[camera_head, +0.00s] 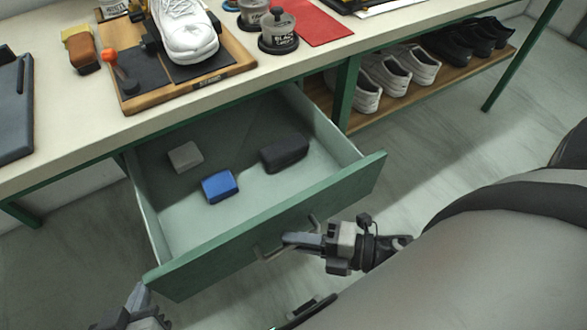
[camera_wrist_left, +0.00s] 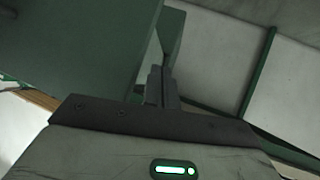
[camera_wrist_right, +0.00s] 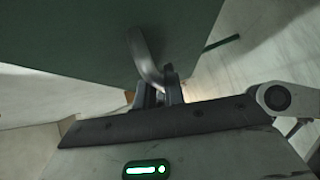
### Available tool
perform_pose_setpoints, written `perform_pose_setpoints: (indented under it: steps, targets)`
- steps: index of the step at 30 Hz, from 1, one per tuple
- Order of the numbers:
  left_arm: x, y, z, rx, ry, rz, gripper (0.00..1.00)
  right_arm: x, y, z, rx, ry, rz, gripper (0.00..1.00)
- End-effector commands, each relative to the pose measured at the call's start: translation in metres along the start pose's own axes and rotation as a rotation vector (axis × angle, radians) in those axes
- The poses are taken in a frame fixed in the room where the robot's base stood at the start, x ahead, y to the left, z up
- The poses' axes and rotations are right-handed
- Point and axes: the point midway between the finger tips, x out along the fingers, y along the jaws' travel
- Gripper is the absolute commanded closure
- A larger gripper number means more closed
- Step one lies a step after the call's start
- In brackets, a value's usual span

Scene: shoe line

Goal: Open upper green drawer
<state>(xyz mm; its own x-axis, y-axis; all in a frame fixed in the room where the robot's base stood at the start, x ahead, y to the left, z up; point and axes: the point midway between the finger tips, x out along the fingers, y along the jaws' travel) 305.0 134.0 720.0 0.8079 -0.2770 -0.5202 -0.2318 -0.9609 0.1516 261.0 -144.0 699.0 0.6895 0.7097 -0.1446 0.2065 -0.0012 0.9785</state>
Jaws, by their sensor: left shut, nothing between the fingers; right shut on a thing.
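The upper green drawer (camera_head: 270,231) is pulled out from under the workbench, and its pale inside is in full view. In it lie a grey block (camera_head: 185,157), a blue block (camera_head: 220,186) and a dark block (camera_head: 285,152). My right gripper (camera_head: 288,240) is shut on the drawer's bar handle (camera_head: 268,254); the handle also shows between the fingers in the right wrist view (camera_wrist_right: 146,60). My left gripper (camera_head: 140,294) is shut and empty, low beside the drawer's left front corner. Its closed fingers show in the left wrist view (camera_wrist_left: 160,88).
On the workbench (camera_head: 290,70) a white shoe (camera_head: 187,32) stands on a wooden board, with an orange-knobbed tool (camera_head: 112,57), brush (camera_head: 82,50) and dark jars (camera_head: 278,32) around it. Shoes stand on a low shelf (camera_head: 415,90) at the right. The floor right of the drawer is clear.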

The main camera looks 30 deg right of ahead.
Motion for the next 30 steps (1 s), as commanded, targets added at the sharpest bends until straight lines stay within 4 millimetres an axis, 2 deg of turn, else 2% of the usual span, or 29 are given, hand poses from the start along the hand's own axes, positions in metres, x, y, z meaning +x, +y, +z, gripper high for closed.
perform_pose_setpoints:
  steps: [12,13,14,30]
  targets:
    - [0.0002,-0.0004,0.0,0.0,0.0,-0.001,1.0,-0.0025,-0.0002,-0.0007,-0.003,-0.002,0.0,1.0]
    - [0.0002,-0.0005,0.0,0.0,0.0,-0.001,1.0,-0.0025,-0.0002,-0.0007,-0.003,-0.002,0.0,0.84]
    - [0.0002,-0.0005,0.0,0.0,0.0,-0.001,1.0,-0.0025,-0.0002,-0.0007,-0.003,-0.002,0.0,0.8]
    - [0.0004,-0.0004,0.0001,0.0,0.0,-0.001,1.0,-0.0037,-0.0007,-0.0018,0.0,0.0,0.0,0.8]
